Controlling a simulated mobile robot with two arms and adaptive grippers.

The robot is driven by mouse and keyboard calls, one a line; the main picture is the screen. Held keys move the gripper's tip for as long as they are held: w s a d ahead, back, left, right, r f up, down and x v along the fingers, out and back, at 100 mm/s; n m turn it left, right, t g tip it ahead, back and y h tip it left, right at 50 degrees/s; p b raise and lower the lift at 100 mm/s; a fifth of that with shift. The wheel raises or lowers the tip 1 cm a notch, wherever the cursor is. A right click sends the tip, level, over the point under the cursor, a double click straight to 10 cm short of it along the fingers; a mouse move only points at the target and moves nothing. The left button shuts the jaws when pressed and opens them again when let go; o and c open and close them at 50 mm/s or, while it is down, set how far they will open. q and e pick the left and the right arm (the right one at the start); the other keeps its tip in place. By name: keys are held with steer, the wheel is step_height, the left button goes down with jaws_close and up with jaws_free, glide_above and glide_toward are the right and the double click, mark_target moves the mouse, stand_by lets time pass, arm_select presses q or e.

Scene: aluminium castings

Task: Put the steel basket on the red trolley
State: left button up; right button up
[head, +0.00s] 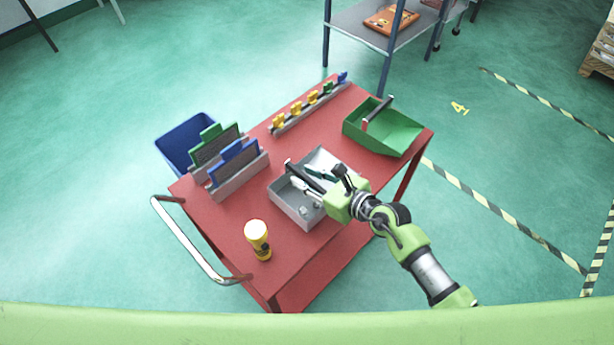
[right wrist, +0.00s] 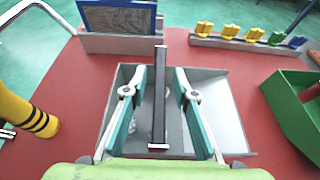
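The steel basket (head: 287,206), a grey open box with a black bar handle (right wrist: 160,95), stands on the red trolley (head: 213,222), near the middle of its right side. It appears to rest flat on the top. My right gripper (head: 300,185) reaches over the basket from the right. In the right wrist view, its two fingers (right wrist: 160,98) are spread on either side of the handle, with a gap on both sides. Part of the basket is hidden under the gripper. My left gripper is not in view.
On the trolley are a yellow torch (head: 257,239), a green scoop (head: 383,132), a grey rack with blue and green boards (head: 236,167) and a strip with yellow and blue pieces (head: 309,104). A blue bin (head: 183,138) is beyond the left edge. A shelf (head: 360,22) stands behind.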

steer(key=shift+r, duration=0.1)
steer(key=shift+d+r, duration=0.1)
steer(key=b+v, duration=0.1)
steer(key=v, duration=1.1)
